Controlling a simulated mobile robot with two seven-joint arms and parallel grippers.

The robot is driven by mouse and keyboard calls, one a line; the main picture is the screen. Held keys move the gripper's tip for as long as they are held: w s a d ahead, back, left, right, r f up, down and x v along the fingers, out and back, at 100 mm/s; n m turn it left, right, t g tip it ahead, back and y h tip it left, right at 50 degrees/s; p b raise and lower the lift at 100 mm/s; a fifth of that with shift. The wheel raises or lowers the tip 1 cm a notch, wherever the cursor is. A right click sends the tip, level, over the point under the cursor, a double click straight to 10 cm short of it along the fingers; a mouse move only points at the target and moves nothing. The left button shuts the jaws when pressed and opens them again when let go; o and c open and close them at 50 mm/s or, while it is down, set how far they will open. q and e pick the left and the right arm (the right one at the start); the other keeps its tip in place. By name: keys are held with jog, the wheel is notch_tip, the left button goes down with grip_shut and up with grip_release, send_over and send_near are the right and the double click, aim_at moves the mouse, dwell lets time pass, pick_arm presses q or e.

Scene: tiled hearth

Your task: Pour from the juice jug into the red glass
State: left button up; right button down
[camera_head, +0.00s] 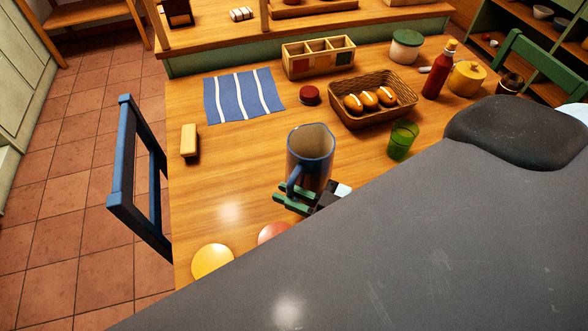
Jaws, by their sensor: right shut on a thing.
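A blue-grey jug (311,157) stands about upright over the middle of the table, its open top showing a pale inside. I cannot tell whether its base touches the table. My right gripper (296,194), with green fingers, is shut on the jug's handle side. No red glass can be made out for certain. A small dark red round thing (309,95) lies behind the jug, and a red-orange round thing (273,232) in front is partly hidden by my grey body. A green glass (402,140) stands right of the jug. My left gripper is not in view.
A wicker basket (345,117) of rolls, a red bottle (438,72) and a yellow pot (466,78) are at the back right. A divided box (290,66), a striped blue cloth (225,97) and a wooden block (189,140) lie further left. A yellow disc (212,261) is at the front.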

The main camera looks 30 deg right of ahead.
aim_at(308, 168)
jog(key=r+m+h, duration=0.1)
jog(key=w+d+r+m+t+h, duration=0.1)
jog(key=h, duration=0.1)
jog(key=w+d+r+m+t+h, duration=0.1)
jog(key=h, duration=0.1)
jog(key=shift+w+r+m, duration=0.1)
jog(key=shift+w+m, duration=0.05)
jog(key=shift+m, duration=0.15)
jog(key=shift+w+d+r+m+t+h, duration=0.1)
jog(key=shift+d+r+m+t+h, duration=0.1)
jog(key=shift+d+m+h, duration=0.3)
jog(key=shift+w+d+r+m+t+h, duration=0.15)
jog(key=shift+r+m+h, duration=0.1)
jog(key=shift+h, duration=0.45)
jog(key=shift+d+r+m+t+h, duration=0.15)
jog(key=shift+d+m+h, duration=0.15)
jog(key=shift+h, duration=0.3)
jog(key=shift+d+r+m+h, duration=0.2)
jog(key=shift+m+h, duration=0.15)
jog(key=shift+h, duration=0.15)
jog(key=shift+d+f, duration=0.1)
